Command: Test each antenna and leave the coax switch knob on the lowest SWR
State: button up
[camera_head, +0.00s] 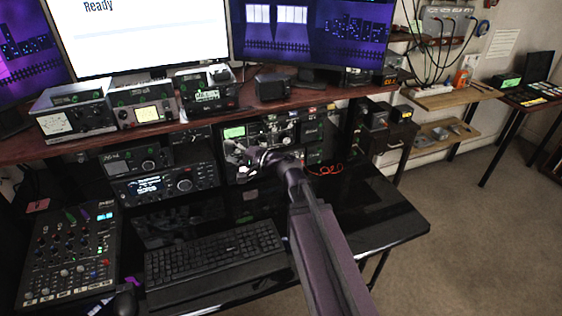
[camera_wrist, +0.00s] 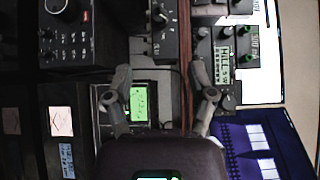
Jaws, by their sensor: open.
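My gripper (camera_head: 262,160) is in front of the equipment stack under the shelf. In the wrist view my gripper (camera_wrist: 165,88) has its two fingers spread wide apart, with nothing held between them. A unit with a lit green display (camera_wrist: 139,103) lies behind the left finger; a green display (camera_head: 234,132) also shows just above the gripper in the head view. A small box with a knob (camera_wrist: 160,15) is at the top of the wrist view, apart from the fingers. I cannot tell which knob is the coax switch, and no SWR reading is legible.
A monitor (camera_head: 130,30) reads "Ready". Radios with meters (camera_head: 68,122) stand on the red-brown shelf (camera_head: 50,150). Below are a radio with a large knob (camera_head: 184,185), a keyboard (camera_head: 215,252) and a mixer (camera_head: 70,255). The desk's right part (camera_head: 385,215) is clear.

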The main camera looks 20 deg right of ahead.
jog(key=w+d+f+m+b, duration=0.2)
jog(key=d+f+b, duration=0.4)
jog(key=d, duration=0.3)
jog(key=w+d+f+m+b, duration=0.2)
jog(key=w+d+f+b, duration=0.2)
jog(key=d+f+b, duration=0.2)
jog(key=shift+w+d+f+m, duration=0.4)
jog(key=shift+d+f, duration=0.25)
jog(key=shift+d, duration=0.75)
jog(key=shift+c, duration=0.2)
grip_shut()
dwell(0.3)
